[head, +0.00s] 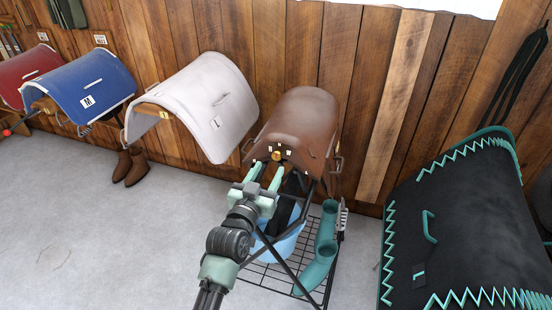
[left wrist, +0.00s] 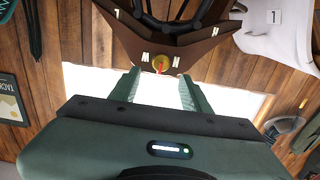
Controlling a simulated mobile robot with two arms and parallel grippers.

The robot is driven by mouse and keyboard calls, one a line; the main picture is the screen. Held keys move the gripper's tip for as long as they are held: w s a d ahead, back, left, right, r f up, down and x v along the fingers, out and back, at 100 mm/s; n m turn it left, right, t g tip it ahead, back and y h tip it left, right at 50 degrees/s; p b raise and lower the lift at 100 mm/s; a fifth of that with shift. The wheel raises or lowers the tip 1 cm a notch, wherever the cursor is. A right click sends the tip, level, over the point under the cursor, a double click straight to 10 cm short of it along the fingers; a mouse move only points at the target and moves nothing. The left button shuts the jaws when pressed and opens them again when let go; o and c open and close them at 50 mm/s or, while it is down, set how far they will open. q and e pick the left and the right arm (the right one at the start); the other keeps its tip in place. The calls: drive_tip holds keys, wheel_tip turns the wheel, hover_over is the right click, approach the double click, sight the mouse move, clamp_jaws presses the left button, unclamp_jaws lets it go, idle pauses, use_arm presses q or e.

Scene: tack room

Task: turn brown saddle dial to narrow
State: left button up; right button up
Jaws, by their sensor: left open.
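The brown saddle (head: 303,122) sits on a wall rack in the middle of the head view. I cannot tell for sure which label the mark points at. My left gripper (head: 266,172) is open just in front of the dial. Its fingers (left wrist: 160,84) stand on either side of the dial's line, with nothing between them. My right gripper is out of view.
A white saddle (head: 195,100), a blue one (head: 80,85) and a red one (head: 28,75) hang to the left. A light blue bucket (head: 283,247) and a black wire rack (head: 262,274) are below. A black pad with teal trim (head: 465,225) fills the right.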

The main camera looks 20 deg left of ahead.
sight(276, 157)
use_arm(q)
drive_tip(key=w, duration=0.5)
drive_tip(key=shift+w+p, duration=0.35)
drive_tip(key=shift+w+f, duration=0.1)
drive_tip(key=shift+w, duration=0.45)
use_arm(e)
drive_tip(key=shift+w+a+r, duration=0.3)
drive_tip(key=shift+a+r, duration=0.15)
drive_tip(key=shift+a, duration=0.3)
use_arm(q)
drive_tip(key=c, duration=0.9)
clamp_jaws()
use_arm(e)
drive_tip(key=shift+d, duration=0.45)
